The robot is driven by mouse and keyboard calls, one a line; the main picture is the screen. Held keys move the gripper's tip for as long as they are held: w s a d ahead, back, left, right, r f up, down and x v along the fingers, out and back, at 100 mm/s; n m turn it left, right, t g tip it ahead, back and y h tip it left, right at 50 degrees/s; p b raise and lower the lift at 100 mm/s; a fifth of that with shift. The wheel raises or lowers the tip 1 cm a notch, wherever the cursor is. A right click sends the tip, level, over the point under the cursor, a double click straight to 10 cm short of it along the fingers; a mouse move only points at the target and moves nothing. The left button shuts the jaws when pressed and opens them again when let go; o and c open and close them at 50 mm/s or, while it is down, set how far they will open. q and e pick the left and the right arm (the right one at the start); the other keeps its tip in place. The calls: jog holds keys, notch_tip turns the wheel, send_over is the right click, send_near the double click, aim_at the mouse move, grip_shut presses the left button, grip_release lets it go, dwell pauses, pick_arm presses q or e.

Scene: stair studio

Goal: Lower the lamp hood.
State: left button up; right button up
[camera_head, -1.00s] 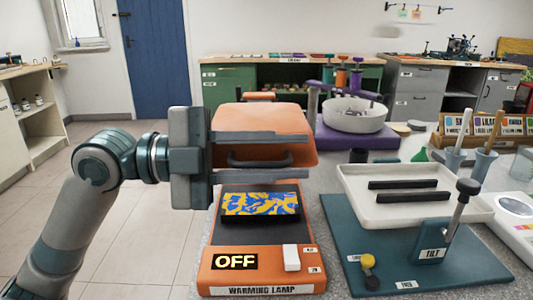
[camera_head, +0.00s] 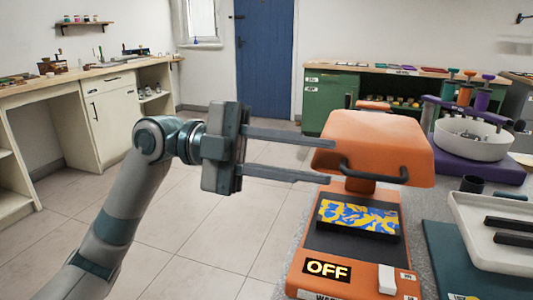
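The orange lamp hood (camera_head: 385,138) is raised above its orange base (camera_head: 335,270), with a dark handle (camera_head: 374,173) on its front. A blue and yellow patterned block (camera_head: 358,216) lies on the dark bed below it. The base shows an "OFF" label and a white switch (camera_head: 387,279). My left gripper (camera_head: 326,160) is open, its two fingers pointing right and spread one above the other. The fingertips are at the left edge of the hood, left of the handle; nothing shows between them. I cannot tell whether they touch the hood. My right gripper is out of view.
A white tray (camera_head: 490,262) with dark bars sits right of the lamp on a teal base. A white bowl (camera_head: 470,140) on a purple stand is behind it. Open floor lies left of the lamp, with cream cabinets (camera_head: 105,110) beyond.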

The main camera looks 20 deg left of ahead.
pick_arm(q)
jog(key=a, duration=0.5)
jog(key=shift+a, duration=0.4)
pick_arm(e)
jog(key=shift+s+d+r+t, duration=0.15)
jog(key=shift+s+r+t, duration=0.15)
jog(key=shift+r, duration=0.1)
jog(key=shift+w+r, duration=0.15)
